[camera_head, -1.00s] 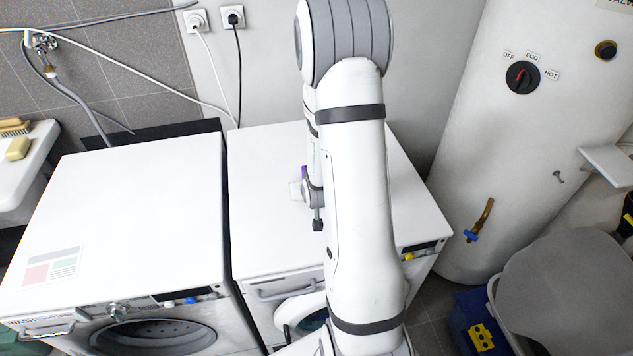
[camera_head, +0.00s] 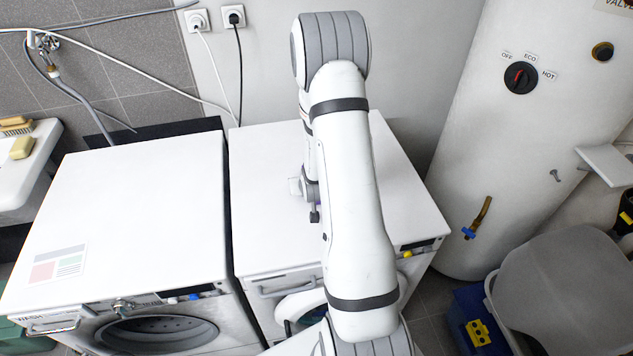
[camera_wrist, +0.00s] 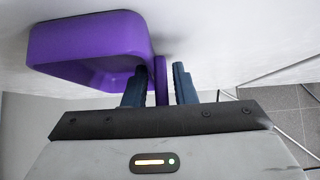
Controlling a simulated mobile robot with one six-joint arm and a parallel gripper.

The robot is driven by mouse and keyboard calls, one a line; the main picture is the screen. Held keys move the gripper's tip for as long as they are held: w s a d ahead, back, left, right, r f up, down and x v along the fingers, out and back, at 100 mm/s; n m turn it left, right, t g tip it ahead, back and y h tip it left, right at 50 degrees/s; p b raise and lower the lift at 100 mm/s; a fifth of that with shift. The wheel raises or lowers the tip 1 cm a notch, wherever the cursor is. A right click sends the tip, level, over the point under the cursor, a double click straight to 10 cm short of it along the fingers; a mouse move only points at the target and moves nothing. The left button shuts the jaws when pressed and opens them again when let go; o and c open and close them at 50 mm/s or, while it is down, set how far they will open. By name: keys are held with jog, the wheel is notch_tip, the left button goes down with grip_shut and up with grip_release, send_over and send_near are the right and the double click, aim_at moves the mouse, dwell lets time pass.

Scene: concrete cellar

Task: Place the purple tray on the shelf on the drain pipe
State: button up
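The purple tray (camera_wrist: 88,45) is in the upper left of the wrist view, against a white surface. My gripper (camera_wrist: 160,80) is open there, with two dark blue fingers. A narrow purple upright part of the tray stands between the fingers, with a small gap visible beside the right finger. In the head view my arm hides the tray, and my fingers are not clearly visible. A small white shelf (camera_head: 607,164) juts out at the right edge, beside the water heater; I cannot tell what carries it. A brass pipe (camera_head: 483,212) with a blue valve is on the heater.
The tall white water heater (camera_head: 525,150) stands right. A grey seat-like panel (camera_head: 565,290) and blue box (camera_head: 475,320) fill the lower right.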

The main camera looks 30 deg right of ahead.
grip_shut()
